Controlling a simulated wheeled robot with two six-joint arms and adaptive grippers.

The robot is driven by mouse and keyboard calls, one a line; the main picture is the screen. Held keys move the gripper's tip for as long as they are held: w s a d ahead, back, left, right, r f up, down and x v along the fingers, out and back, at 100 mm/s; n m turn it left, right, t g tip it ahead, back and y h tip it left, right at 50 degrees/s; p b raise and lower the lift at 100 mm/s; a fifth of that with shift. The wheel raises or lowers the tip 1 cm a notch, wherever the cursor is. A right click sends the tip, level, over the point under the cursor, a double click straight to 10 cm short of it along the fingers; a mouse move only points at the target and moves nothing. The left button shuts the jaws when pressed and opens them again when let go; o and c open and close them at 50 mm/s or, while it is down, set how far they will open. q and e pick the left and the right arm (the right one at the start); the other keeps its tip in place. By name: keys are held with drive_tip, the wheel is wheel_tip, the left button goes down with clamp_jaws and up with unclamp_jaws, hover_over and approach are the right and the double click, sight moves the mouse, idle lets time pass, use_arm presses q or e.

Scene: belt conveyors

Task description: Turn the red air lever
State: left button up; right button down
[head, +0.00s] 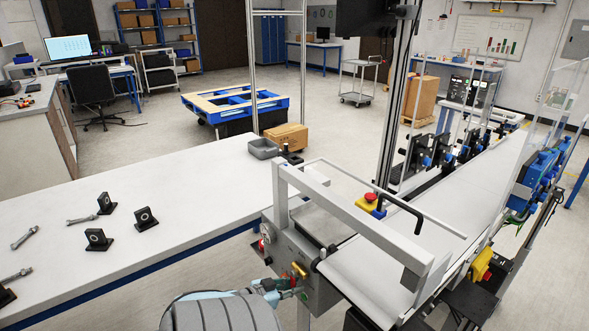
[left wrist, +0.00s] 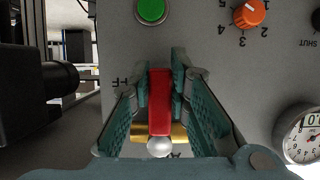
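The red air lever (left wrist: 160,103) is a red bar above a brass valve body (left wrist: 180,133) on the grey control panel in the left wrist view. My left gripper (left wrist: 161,80), with teal fingers, has one finger on each side of the lever. Its tips sit close against the lever's sides, and it looks shut on it. In the head view my left gripper (head: 286,288) is at the panel, partly hidden behind my arm. My right gripper is not in view.
A green button (left wrist: 151,10), an orange knob (left wrist: 250,13) and a gauge (left wrist: 303,136) surround the lever on the panel. A red emergency stop (head: 370,198) sits above on the conveyor. The white table (head: 190,205) at left holds black bearing blocks and bolts.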

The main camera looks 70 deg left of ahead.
use_arm(q)
drive_tip(key=o, duration=0.4)
drive_tip(key=shift+c, duration=0.2)
drive_tip(key=v, duration=1.2)
drive_tip(key=shift+f, duration=0.1)
